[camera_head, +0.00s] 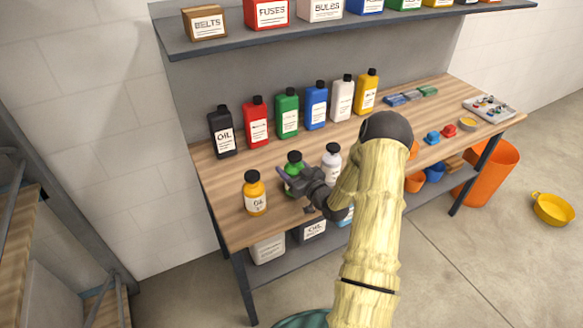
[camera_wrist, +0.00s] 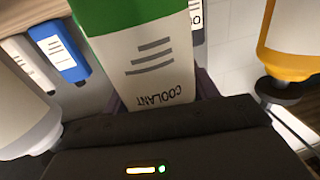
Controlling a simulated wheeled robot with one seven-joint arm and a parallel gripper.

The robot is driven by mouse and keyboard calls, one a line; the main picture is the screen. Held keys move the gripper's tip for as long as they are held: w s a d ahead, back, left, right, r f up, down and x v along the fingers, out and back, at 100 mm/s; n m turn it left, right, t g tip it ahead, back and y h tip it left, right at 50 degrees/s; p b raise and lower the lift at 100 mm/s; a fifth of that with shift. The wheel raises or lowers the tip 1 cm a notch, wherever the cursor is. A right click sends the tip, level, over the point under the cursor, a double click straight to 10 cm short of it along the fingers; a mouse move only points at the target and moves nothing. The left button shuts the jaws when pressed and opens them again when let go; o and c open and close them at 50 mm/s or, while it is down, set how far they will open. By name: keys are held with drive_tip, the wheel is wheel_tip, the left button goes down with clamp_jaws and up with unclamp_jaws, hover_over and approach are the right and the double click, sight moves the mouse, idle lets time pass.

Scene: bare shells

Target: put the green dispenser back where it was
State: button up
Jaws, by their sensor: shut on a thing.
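The green dispenser (camera_head: 293,166) is a small bottle with a dark cap, in the front row on the workbench between a yellow bottle (camera_head: 254,196) and a white bottle (camera_head: 331,164). In the wrist view the dispenser (camera_wrist: 140,50) is close up, green with a white label reading COOLANT. My gripper (camera_head: 300,183) is shut on it, with its dark fingers at both sides. The gripper hides the dispenser's lower part in the head view, so I cannot tell whether its base touches the bench.
A back row holds black (camera_head: 222,132), red (camera_head: 256,122), green (camera_head: 287,113), blue (camera_head: 316,105), white and yellow bottles. The shelf (camera_head: 335,27) above carries labelled boxes. Bare wood (camera_head: 226,180) shows behind the yellow bottle. Small bowls and a tray (camera_head: 489,108) are at the right.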

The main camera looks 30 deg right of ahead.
drive_tip(key=shift+f, duration=0.15)
drive_tip(key=shift+f+b, duration=0.3)
drive_tip(key=shift+b, duration=0.15)
